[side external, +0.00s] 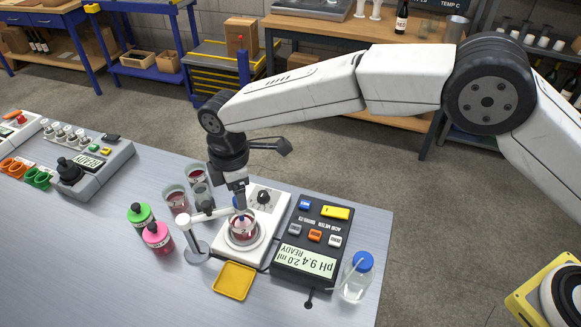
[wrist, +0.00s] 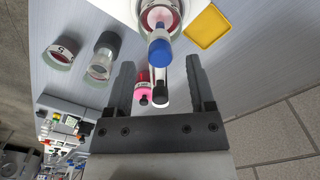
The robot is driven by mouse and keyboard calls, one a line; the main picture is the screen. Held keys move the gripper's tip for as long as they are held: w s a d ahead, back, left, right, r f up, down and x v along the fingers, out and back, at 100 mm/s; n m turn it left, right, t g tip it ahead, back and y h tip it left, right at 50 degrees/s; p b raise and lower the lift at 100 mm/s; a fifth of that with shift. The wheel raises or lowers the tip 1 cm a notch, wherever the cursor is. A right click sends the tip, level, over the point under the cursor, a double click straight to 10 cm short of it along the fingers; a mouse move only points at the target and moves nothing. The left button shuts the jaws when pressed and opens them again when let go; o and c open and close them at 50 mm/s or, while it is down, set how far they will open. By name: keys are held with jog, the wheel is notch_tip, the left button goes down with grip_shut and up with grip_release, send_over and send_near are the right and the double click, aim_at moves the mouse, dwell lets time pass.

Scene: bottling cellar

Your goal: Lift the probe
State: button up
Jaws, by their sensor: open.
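The probe (wrist: 160,50) has a blue cap and stands upright in a small beaker of pink liquid (wrist: 152,16) in the wrist view. In the side external view the beaker (side external: 243,234) sits on the white stirrer (side external: 262,222), and my gripper partly hides the probe's top. My gripper (wrist: 160,62) is open, pointing down over the beaker. Its fingers are apart with the blue cap between or just beyond their tips; the exact depth is unclear. I see no contact. The white probe stand (side external: 197,250) reaches its arm toward the beaker.
Glasses of red liquid (side external: 177,200), a green bottle (side external: 140,217) and a pink bottle (side external: 157,238) stand left of the stirrer. A yellow tray (side external: 235,281) lies in front. A pH meter (side external: 312,240) and a blue-capped bottle (side external: 357,279) are to the right.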

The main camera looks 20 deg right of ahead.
jog(key=shift+f, duration=0.95)
grip_shut()
dwell(0.8)
